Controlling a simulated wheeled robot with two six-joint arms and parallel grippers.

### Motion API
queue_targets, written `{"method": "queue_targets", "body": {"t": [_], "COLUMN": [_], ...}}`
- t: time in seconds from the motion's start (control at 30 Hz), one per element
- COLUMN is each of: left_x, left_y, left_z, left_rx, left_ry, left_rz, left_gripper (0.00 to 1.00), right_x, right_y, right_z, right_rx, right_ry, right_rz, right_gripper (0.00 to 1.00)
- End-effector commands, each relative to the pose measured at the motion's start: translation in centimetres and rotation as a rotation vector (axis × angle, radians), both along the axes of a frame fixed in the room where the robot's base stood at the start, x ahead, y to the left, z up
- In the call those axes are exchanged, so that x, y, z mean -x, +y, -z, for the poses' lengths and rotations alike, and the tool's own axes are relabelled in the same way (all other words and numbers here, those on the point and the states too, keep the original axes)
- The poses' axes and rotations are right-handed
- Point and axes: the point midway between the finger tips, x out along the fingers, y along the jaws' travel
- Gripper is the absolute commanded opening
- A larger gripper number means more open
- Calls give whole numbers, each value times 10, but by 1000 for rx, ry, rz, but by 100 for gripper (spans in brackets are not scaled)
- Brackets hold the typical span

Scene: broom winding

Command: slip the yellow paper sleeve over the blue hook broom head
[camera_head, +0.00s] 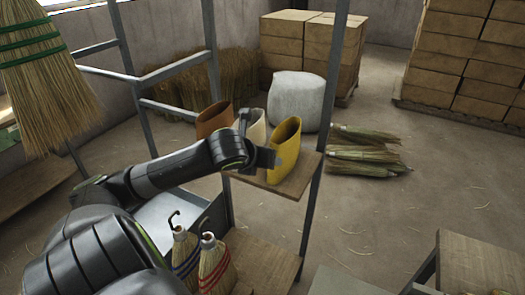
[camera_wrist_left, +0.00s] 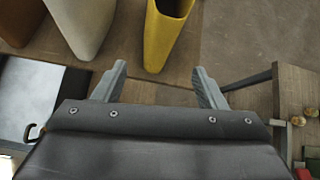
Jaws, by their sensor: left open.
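The yellow paper sleeve (camera_head: 288,150) stands upright, open end up, at the right end of a small wooden shelf. It also shows in the left wrist view (camera_wrist_left: 164,40), ahead of and between my fingers. My left gripper (camera_head: 272,158) is beside it in the head view. In the left wrist view my left gripper (camera_wrist_left: 159,72) is open and empty, its fingertips short of the sleeve. The blue hook broom head (camera_head: 186,258), straw with blue bands and a dark hook on top, stands low behind my arm, partly hidden. My right gripper is not in view.
A cream sleeve (camera_head: 253,128) and a brown sleeve (camera_head: 213,120) share the shelf (camera_head: 293,185). A red-banded broom head (camera_head: 214,268) stands beside the blue one. Metal posts (camera_head: 322,110) flank the shelf. A wooden table (camera_head: 480,260) is at lower right. Open floor lies between.

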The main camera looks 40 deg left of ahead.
Motion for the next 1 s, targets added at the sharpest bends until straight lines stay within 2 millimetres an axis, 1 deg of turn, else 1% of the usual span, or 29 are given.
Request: {"method": "queue_targets", "body": {"t": [0.03, 0.1, 0.2, 0.27, 0.47, 0.77, 1.0], "left_x": [-2, -3, -5, -7, -23, -57, -79], "left_y": [1, 1, 2, 2, 7, 17, 25], "left_z": [-9, -16, -19, -16, 2, 32, 48], "left_rx": [-41, -83, -113, -118, -114, -114, -113], "left_ry": [2, 7, 12, 11, 12, 9, 11], "left_rz": [33, 68, 93, 97, 96, 95, 95], "left_gripper": [65, 65, 65, 65, 65, 65, 65], "right_x": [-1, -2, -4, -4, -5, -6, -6], "right_y": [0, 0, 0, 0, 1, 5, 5], "right_z": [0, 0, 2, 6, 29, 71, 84], "right_rx": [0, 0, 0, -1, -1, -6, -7], "right_ry": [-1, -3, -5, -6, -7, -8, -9], "right_rz": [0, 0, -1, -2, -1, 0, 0], "right_gripper": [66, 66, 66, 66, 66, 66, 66]}}
